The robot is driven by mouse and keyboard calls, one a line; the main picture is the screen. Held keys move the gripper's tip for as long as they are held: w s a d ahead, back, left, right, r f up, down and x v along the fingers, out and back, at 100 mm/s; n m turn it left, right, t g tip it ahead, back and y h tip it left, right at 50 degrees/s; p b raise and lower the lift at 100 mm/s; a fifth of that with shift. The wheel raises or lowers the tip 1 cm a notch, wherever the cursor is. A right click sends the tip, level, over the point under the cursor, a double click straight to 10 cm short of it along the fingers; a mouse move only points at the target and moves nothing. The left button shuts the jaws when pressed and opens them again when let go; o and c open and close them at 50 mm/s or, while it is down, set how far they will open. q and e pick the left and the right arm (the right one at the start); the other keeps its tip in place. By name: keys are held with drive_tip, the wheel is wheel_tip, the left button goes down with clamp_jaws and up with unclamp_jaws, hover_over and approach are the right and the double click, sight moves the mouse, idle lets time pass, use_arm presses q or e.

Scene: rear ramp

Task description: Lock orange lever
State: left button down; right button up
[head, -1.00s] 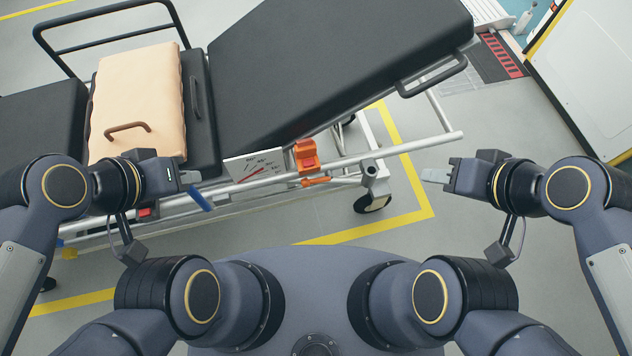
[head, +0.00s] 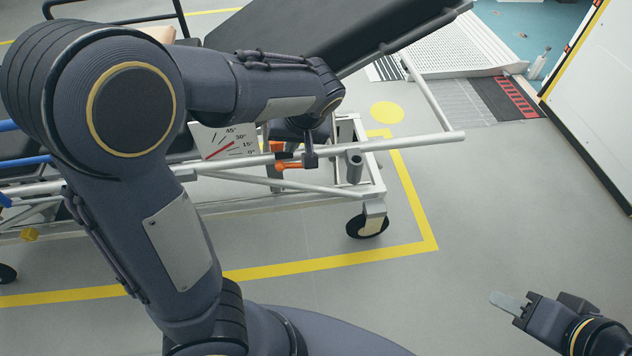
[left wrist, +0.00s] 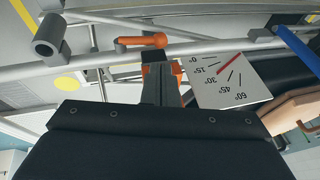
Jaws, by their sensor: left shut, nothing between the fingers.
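The orange lever (left wrist: 143,41) lies level along the stretcher's rail in the left wrist view, which is upside down. An orange block (left wrist: 151,70) sits beside it on the rail. In the head view only bits of the orange lever (head: 292,166) show below the rail, partly behind my left wrist parts. My left gripper (left wrist: 158,68) is shut and empty. Its fingers overlap the orange block in the left wrist view; I cannot tell if they touch it. My right gripper (head: 510,303) is far from the stretcher, at the lower right, seen edge-on.
An angle gauge plate (head: 222,143) stands beside the lever on the stretcher. The raised black backrest (head: 370,40) is above. A grey tube end (head: 354,165) and a wheel (head: 368,225) are right of the lever. Floor is clear between the stretcher and my right gripper.

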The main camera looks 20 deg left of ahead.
sight(285, 164)
use_arm(q)
drive_tip(key=shift+w+d+f+y, duration=0.15)
drive_tip(key=shift+w+d+y, duration=0.25)
drive_tip(key=shift+w+d, duration=0.15)
use_arm(e)
drive_tip(key=shift+s+d+f, duration=0.25)
drive_tip(key=shift+d+f, duration=0.1)
drive_tip(key=shift+d, duration=0.05)
use_arm(q)
drive_tip(key=shift+f, duration=0.1)
